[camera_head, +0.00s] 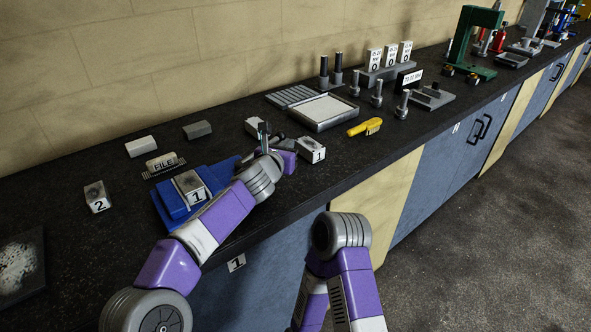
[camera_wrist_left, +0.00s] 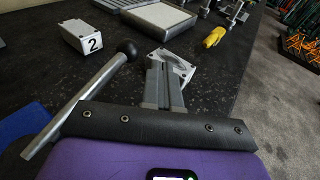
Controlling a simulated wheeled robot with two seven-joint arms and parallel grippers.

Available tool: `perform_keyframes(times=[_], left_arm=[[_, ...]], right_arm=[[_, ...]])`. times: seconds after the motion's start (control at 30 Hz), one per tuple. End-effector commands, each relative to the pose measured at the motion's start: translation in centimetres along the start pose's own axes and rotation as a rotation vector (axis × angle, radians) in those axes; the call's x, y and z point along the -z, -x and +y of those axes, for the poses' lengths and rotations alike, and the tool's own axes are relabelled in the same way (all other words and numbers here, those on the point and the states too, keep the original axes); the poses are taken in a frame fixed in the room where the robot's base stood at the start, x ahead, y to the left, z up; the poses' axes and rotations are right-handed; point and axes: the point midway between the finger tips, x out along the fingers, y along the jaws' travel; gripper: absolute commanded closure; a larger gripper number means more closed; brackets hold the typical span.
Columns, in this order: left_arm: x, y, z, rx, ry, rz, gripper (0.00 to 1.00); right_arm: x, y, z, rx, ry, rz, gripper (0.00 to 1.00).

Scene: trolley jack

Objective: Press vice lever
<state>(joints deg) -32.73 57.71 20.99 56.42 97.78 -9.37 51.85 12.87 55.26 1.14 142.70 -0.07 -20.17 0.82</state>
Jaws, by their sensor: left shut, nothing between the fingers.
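The vice lever, a grey metal rod with a black ball at its end, slants up on the left in the left wrist view (camera_wrist_left: 98,93). My left gripper (camera_head: 280,141) is shut and empty; its grey fingers also show in the left wrist view (camera_wrist_left: 161,66). They are to the right of the lever, with a visible gap at the ball. The rod's lower part runs close to the gripper's dark front edge; I cannot tell whether they touch. The blue vice (camera_head: 170,205) is partly hidden by my left arm. My right gripper is out of view.
The bench's front edge runs close to my left arm.

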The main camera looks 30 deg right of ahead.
Motion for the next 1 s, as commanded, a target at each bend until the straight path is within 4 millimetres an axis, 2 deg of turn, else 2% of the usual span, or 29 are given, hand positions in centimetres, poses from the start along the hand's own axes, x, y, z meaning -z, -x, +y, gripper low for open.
perform_keyframes(times=[0.03, 0.2, 0.53, 0.83, 1.0], left_arm=[[0.2, 0.5, -0.6, 0.003, -0.008, -0.002, 1.0], [0.0, 2.3, -1.7, 0.003, -0.004, -0.001, 1.0], [-0.2, 4.2, -3.0, 0.003, -0.005, 0.0, 1.0], [-0.3, 7.1, -4.9, 0.003, 0.0, -0.001, 1.0], [-0.3, 8.1, -5.6, 0.003, 0.001, 0.0, 1.0]], right_arm=[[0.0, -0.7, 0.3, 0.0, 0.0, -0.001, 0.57], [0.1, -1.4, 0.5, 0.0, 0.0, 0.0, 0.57], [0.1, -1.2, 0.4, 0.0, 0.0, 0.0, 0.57], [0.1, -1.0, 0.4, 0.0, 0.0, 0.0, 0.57], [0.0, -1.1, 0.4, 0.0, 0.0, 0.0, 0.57]])
